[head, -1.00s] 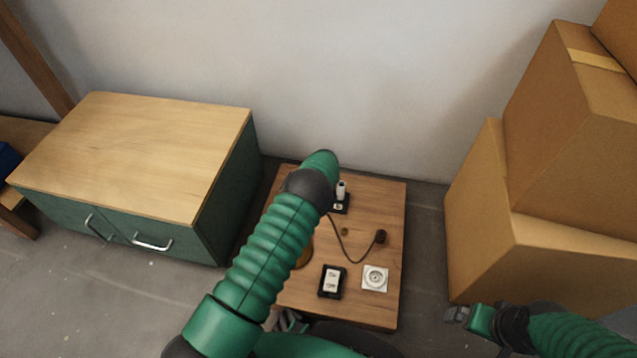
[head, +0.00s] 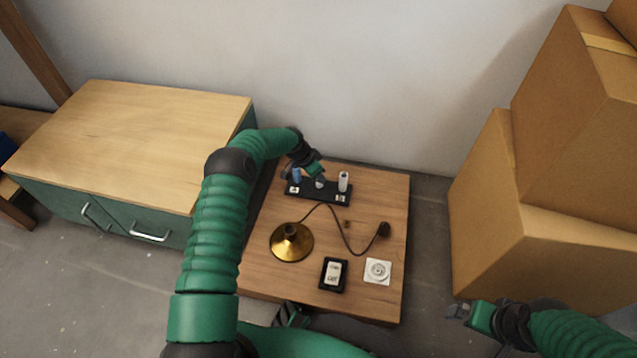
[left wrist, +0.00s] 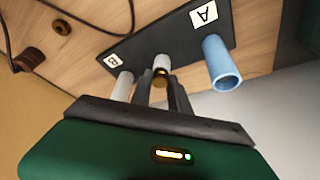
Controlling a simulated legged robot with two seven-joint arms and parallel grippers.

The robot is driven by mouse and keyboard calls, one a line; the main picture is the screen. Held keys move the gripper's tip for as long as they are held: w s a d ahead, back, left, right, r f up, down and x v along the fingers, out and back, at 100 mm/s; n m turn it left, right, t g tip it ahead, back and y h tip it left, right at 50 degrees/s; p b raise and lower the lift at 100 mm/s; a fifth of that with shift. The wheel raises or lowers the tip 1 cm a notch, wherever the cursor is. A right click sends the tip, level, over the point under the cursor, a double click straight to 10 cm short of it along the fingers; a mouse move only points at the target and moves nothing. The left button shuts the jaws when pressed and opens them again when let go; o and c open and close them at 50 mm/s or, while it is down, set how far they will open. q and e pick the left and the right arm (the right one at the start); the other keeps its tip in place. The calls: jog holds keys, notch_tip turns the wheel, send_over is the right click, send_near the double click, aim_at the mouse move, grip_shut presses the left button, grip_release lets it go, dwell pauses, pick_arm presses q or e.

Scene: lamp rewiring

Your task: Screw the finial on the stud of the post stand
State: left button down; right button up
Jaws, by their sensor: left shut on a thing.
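The post stand (head: 328,197) is a black board at the back of the small wooden table. It carries a blue tube (head: 297,176) by label A, a white tube (head: 343,181) by label B, and a pale middle post (left wrist: 161,62). My left gripper (head: 318,177) is over the middle post. In the left wrist view, its fingers (left wrist: 162,82) are shut around a small brass piece (left wrist: 160,72), seemingly the finial, at the post's top end. The fingers hide most of it, and I cannot see the stud or any threads. My right gripper (head: 458,312) is off the table's right side.
A brass lamp base (head: 291,243), a cord with a dark plug (head: 383,230), a small brown piece (head: 346,224), a black-framed switch (head: 333,275) and a white socket (head: 378,271) lie on the table. A green cabinet (head: 135,140) is left; cardboard boxes (head: 500,215) are right.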

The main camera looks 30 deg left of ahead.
pick_arm(q)
jog(key=shift+f+m+b, duration=0.35)
jog(key=shift+f+m, duration=0.05)
jog(key=shift+m, duration=0.3)
jog(key=shift+r+h, duration=0.25)
jog(key=shift+h, duration=0.05)
jog(key=shift+r+m, duration=0.1)
jog(key=shift+m, duration=0.2)
jog(key=c, duration=1.2)
grip_release()
jog(key=shift+o, duration=0.2)
pick_arm(e)
jog(key=shift+s+x, duration=0.2)
jog(key=shift+x, duration=0.75)
